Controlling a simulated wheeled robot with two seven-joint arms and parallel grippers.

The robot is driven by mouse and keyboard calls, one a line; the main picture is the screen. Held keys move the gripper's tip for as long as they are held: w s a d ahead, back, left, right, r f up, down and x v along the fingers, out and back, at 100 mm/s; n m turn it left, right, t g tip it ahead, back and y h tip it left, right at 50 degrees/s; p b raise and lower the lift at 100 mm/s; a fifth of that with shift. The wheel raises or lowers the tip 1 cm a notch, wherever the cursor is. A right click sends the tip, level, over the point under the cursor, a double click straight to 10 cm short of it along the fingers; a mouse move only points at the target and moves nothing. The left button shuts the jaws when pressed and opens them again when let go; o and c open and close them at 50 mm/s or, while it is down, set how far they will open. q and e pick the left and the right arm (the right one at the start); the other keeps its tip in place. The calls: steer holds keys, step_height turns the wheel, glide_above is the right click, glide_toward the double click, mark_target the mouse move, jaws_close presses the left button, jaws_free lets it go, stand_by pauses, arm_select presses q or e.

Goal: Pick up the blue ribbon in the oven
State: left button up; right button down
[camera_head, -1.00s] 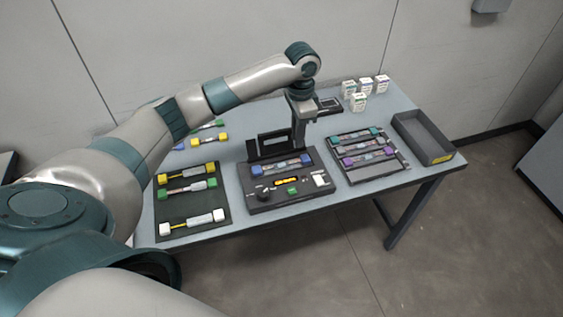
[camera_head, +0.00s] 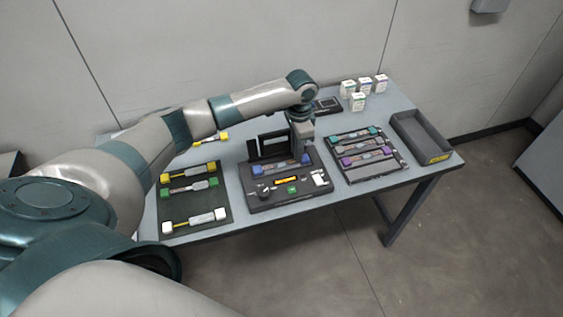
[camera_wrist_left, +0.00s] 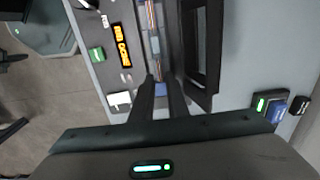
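The blue ribbon (camera_head: 283,166) lies across the oven, the dark machine (camera_head: 262,200) in the middle of the table, with a blue block at each end. My left gripper (camera_head: 304,156) has come down over its right end, pointing downward. In the left wrist view, my left fingers (camera_wrist_left: 161,80) stand apart on either side of a blue end block (camera_wrist_left: 161,89) of the ribbon, with a narrow gap. Contact with the block cannot be made out. My right gripper is out of view.
A dark mat (camera_head: 206,208) left of the machine holds yellow, green and white ribbons. A rack (camera_head: 395,169) with several ribbons and an empty dark tray (camera_head: 408,127) are to the right. The machine's raised lid (camera_head: 254,147) stands behind the ribbon. White boxes (camera_head: 358,102) stand at the back.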

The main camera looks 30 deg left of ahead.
arm_select(q)
steer(key=shift+f, duration=1.35)
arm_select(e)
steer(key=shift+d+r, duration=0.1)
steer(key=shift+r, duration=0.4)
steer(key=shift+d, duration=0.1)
arm_select(q)
steer(key=shift+c, duration=0.6)
jaws_close()
steer(key=shift+r, duration=0.15)
